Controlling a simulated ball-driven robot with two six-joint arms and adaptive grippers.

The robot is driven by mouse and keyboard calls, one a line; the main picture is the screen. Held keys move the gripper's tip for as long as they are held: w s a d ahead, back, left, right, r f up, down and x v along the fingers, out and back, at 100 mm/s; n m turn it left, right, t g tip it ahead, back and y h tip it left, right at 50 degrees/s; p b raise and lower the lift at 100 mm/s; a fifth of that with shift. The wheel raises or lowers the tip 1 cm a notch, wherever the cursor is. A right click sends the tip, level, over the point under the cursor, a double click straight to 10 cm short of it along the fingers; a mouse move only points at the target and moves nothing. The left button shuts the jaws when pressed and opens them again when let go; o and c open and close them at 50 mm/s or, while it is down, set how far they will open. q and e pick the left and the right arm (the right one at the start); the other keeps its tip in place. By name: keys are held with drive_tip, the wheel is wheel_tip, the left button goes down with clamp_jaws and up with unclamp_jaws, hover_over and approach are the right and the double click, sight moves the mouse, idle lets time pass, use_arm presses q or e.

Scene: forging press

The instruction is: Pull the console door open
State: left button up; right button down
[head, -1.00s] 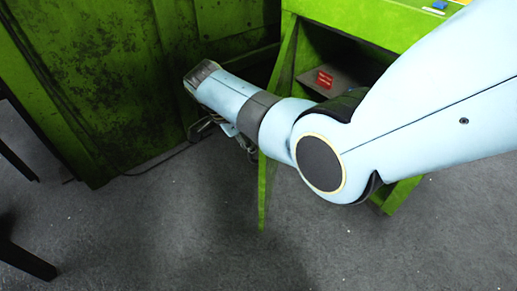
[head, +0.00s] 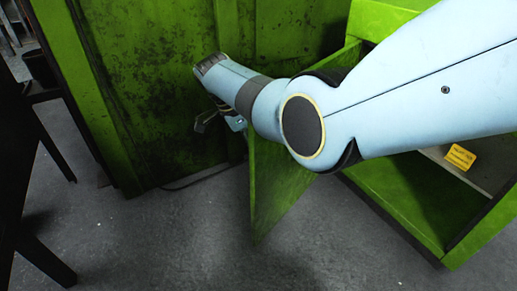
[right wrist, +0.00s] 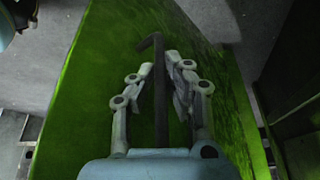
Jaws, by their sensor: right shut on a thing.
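The console door (head: 275,190) is a green panel standing ajar, swung out from the green console (head: 400,195); the opening shows to its right. In the right wrist view the door (right wrist: 100,80) fills the middle. A dark bent bar, the door handle (right wrist: 157,60), runs along it. My right gripper (right wrist: 165,75) has its fingers on either side of the handle and is shut on it. In the head view my right forearm hides much of the door's top and most of the gripper (head: 232,120). My left gripper is not in view.
A large stained green machine wall (head: 150,90) stands close behind the door. A dark piece of furniture with legs (head: 40,255) is at the left. Bare grey floor (head: 170,240) lies in front. A yellow label (head: 460,157) shows inside the console.

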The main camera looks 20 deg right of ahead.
idle(0.3)
drive_tip(key=c, duration=1.4)
unclamp_jaws()
drive_tip(key=v, duration=1.2)
